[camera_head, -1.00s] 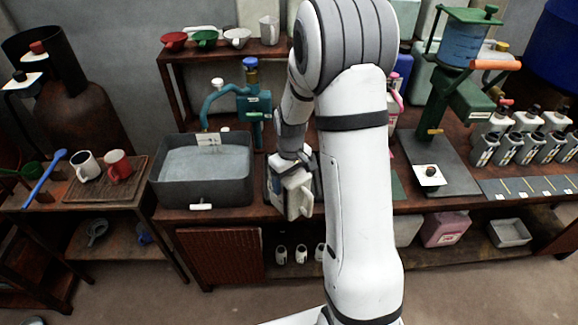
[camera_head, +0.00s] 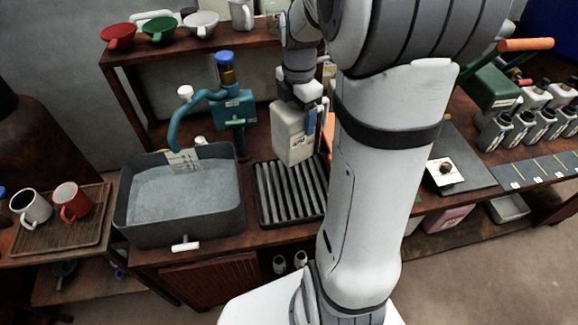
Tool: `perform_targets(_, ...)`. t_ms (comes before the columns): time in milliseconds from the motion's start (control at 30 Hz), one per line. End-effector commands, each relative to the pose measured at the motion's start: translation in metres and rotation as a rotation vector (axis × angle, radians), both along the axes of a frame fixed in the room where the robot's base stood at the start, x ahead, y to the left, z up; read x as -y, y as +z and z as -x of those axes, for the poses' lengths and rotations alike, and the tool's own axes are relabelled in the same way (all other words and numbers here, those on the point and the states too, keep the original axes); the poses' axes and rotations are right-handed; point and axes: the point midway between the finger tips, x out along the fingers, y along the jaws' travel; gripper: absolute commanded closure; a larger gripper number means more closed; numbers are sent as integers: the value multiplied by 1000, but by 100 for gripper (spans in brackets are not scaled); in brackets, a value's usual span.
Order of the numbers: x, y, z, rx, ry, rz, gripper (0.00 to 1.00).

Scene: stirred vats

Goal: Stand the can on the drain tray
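The drain tray (camera_head: 283,203) is a dark slatted rack on the bench, right of the grey basin. The can's base lies over the far part of the slats. I cannot tell whether it touches them. My arm hides the tray's right edge.
The grey water basin (camera_head: 128,222) stands close left of the tray. A teal pump (camera_head: 235,112) with a blue cap stands behind. A shelf (camera_head: 128,52) with funnels is at the back. Several small bottles (camera_head: 497,133) stand at right. The near slats are clear.

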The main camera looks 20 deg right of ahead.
Motion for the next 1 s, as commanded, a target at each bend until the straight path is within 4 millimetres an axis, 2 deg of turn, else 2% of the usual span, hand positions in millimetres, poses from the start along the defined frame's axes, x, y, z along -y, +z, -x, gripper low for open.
perform_targets(33,-2,-15,1,-7,3,-2,60)
perform_targets(200,-5,-61,0,-7,11,-2,60)
perform_targets(400,-7,-104,-1,-4,16,-1,60)
perform_targets(633,-8,-125,-2,-2,17,-1,60)
perform_targets(833,-8,-153,-2,-3,17,0,60)
perform_targets(1000,-8,-158,-2,1,17,0,60)
